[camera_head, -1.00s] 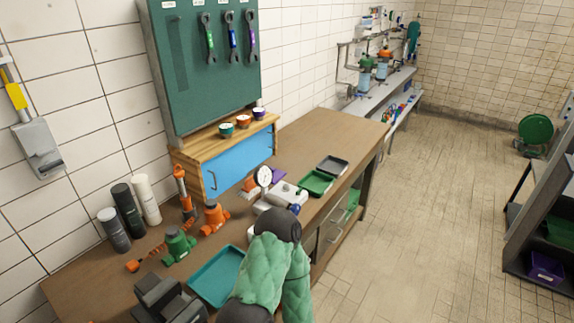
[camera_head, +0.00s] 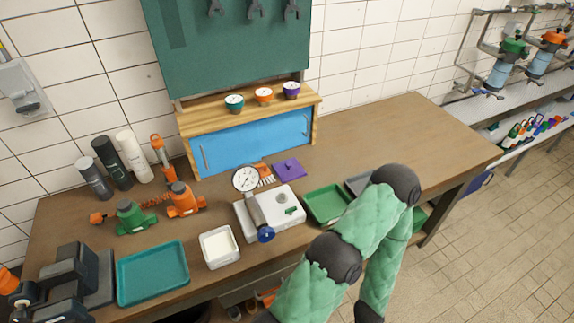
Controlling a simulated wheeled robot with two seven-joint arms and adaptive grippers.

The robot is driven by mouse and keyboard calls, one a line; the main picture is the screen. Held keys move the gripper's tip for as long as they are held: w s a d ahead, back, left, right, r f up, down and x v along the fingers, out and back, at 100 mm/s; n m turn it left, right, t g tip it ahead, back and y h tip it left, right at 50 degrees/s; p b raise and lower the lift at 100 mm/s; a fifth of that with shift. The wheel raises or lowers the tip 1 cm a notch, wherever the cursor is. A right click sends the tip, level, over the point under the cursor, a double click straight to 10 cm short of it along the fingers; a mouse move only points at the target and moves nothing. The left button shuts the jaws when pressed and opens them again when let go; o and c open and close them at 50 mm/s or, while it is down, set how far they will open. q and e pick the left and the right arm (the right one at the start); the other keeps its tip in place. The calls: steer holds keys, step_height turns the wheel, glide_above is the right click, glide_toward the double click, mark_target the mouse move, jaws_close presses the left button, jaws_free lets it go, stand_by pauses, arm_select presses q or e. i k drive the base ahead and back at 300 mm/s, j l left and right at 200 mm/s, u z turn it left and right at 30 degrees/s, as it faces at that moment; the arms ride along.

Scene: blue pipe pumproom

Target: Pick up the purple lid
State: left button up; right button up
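A flat purple square (camera_head: 289,168) lies on the bench in front of the blue cabinet, with a small dark mark or knob on it. A small purple pot (camera_head: 291,90) with a pale top stands at the right end of the wooden shelf. I cannot tell from this view which of these is, or bears, the purple lid. My green-sleeved arm (camera_head: 342,252) reaches over the front edge of the bench, and its lower part hangs down out of the picture. Neither of my grippers shows clearly.
A teal pot (camera_head: 234,103) and an orange pot (camera_head: 263,95) share the shelf. A dial gauge (camera_head: 246,179), white device (camera_head: 285,204), green tray (camera_head: 326,204), white tray (camera_head: 219,248) and teal tray (camera_head: 152,273) crowd the bench (camera_head: 410,142). Its right end is clear.

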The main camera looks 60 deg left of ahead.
mark_target(289, 170)
steer(key=i+u, duration=0.1)
steer(key=u, duration=0.35)
steer(key=i+u, duration=0.1)
steer(key=u, duration=0.3)
steer(key=i+l+u, duration=0.1)
steer(key=u, duration=0.35)
steer(key=i+l+u, duration=0.1)
steer(key=u, duration=1.1)
steer(key=j+u, duration=0.5)
steer(key=j, duration=0.15)
